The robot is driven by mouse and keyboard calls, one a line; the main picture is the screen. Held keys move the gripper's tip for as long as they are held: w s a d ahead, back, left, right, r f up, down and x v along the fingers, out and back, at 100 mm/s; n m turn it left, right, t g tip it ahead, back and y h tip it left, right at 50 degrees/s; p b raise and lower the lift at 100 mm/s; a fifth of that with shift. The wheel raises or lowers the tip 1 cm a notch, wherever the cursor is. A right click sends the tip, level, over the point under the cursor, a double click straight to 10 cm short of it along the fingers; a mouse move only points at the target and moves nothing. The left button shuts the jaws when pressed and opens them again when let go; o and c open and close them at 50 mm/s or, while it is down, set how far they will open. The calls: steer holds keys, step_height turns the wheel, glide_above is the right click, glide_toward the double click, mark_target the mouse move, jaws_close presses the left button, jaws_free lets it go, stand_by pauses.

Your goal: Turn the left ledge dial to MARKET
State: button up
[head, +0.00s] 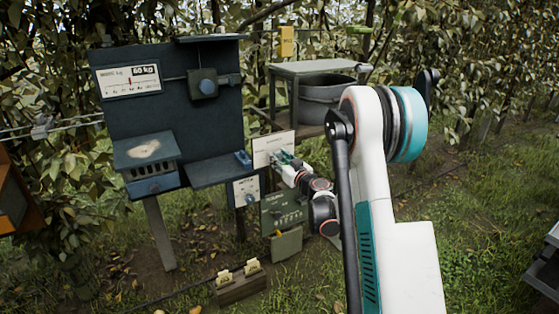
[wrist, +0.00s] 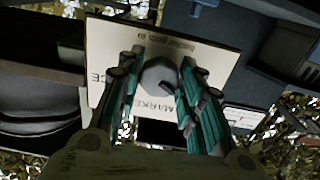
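The dial's grey knob (wrist: 158,76) sits on a white plate (wrist: 108,45) in the wrist view. Printed lettering by the knob reads as part of MARKET, and letters ending in CE show at the left. Where the knob points is hard to tell. The plate also shows in the head view (head: 268,143), right of the dark ledge (head: 217,171). My gripper (wrist: 160,66) has its teal fingers apart, one on each side of the knob. Contact with the knob cannot be made out. In the head view my gripper (head: 283,158) is at the plate and covers the knob.
A second white plate with a dial (head: 246,191) is just below left. A green panel (head: 283,213) stands under my wrist. The dark board (head: 172,105) carries a scale readout (head: 130,81). A table (head: 315,68) with a grey tub (head: 322,100) stands behind.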

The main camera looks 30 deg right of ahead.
steer(key=shift+c, duration=0.6)
steer(key=m+b, duration=0.1)
steer(key=m, duration=1)
steer(key=shift+a+m, duration=0.1)
steer(key=shift+m, duration=0.2)
stand_by(0.3)
steer(key=o, duration=1.1)
steer(key=shift+c, duration=0.2)
steer(key=shift+s, duration=0.1)
